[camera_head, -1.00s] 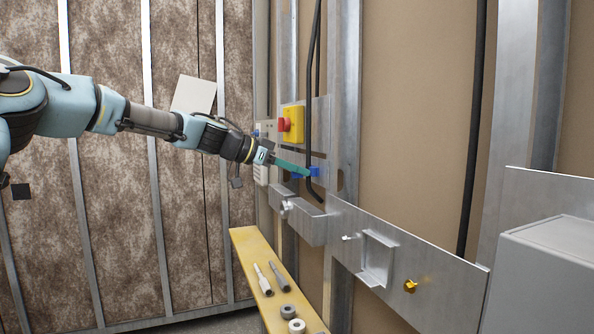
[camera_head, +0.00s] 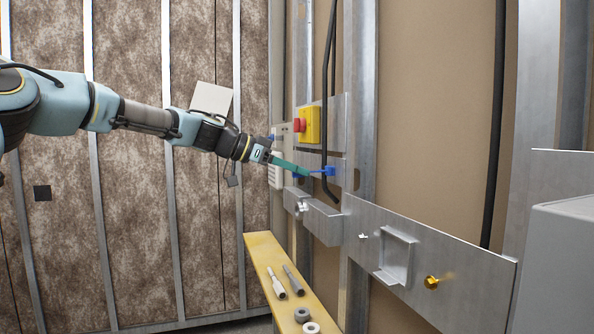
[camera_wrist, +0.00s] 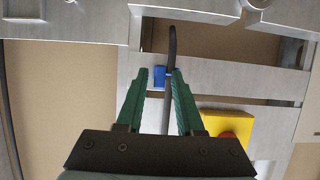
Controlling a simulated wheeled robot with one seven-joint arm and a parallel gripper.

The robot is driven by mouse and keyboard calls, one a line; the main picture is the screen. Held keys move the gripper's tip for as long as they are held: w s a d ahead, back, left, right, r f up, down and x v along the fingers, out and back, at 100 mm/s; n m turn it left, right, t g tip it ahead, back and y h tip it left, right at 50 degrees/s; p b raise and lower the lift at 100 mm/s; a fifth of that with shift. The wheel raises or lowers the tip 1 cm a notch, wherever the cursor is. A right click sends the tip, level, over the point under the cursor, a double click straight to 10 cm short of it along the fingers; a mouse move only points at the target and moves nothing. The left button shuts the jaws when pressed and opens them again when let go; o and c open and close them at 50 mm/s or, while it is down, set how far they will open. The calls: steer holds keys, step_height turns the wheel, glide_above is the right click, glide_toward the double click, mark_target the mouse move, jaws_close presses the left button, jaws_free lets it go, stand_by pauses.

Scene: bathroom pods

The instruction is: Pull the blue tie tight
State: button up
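The blue tie (camera_head: 329,171) is on the black cable (camera_head: 334,120) at the metal wall panel. A thin blue tail reaches left from it toward my gripper (camera_head: 306,174). In the wrist view the blue tie (camera_wrist: 160,76) shows beyond and between my green fingertips (camera_wrist: 161,74), beside the cable (camera_wrist: 172,45). My fingers stand apart, with panel and cable visible through the gap. I cannot clearly see the tail between them. Another small blue piece (camera_head: 296,177) shows just below my fingers in the head view.
A yellow box with a red button (camera_head: 312,125) sits above the tie. A metal bracket (camera_head: 322,221) juts out below. A yellow shelf (camera_head: 262,258) holds tools and rings. A grey box (camera_head: 565,260) stands at the right. Open room lies left of the wall.

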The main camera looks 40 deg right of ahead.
steer(key=shift+o, duration=0.5)
steer(key=b+v, duration=0.3)
steer(key=v, duration=0.7)
steer(key=shift+a+r+b, duration=0.2)
steer(key=shift+a+b, duration=0.1)
steer(key=shift+a, duration=0.05)
steer(key=shift+w+f, duration=0.1)
